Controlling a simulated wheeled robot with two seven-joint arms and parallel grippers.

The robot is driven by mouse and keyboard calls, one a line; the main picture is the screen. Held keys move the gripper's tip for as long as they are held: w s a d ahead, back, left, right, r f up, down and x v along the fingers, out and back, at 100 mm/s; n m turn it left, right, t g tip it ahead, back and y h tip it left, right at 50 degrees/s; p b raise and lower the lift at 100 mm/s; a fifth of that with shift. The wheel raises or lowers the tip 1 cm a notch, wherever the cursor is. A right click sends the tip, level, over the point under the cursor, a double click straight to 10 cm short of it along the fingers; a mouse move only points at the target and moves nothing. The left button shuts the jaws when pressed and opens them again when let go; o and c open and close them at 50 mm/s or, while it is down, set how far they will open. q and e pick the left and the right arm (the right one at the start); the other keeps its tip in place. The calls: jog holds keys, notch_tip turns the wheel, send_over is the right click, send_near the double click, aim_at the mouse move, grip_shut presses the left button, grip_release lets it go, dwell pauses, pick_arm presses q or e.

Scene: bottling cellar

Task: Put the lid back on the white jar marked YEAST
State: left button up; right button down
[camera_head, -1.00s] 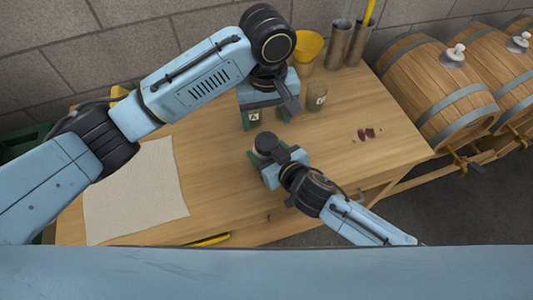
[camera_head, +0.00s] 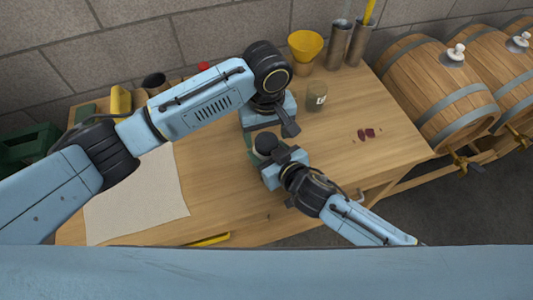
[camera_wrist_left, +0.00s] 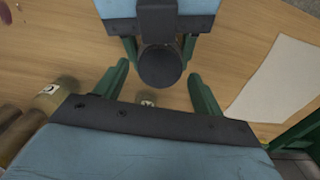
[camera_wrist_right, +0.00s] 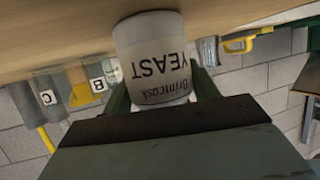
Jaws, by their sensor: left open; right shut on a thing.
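The white jar marked YEAST (camera_wrist_right: 153,62) stands upright between the green fingers of my right gripper (camera_wrist_right: 162,88), which is shut on it. Its upper end is hidden behind the gripper in the right wrist view. The jar is mostly covered by my grippers in the head view. My left gripper (camera_head: 268,117) is open, above and just beyond my right gripper (camera_head: 277,165).
A jar labelled C (camera_wrist_right: 48,97) and a jar labelled B (camera_wrist_right: 98,85) stand beyond. A yellow funnel (camera_head: 305,43) and metal cylinders (camera_head: 337,45) are at the back. A pale cloth (camera_head: 140,195) lies left; dark red spots (camera_head: 366,134) lie right, with clear tabletop around.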

pick_arm(q)
jog(key=shift+f, duration=0.7)
jog(key=c, duration=1)
jog(key=m, duration=0.6)
jog(key=shift+m, duration=0.4)
jog(key=o, duration=1.1)
jog(key=shift+c, duration=0.2)
jog(key=shift+r, duration=2.3)
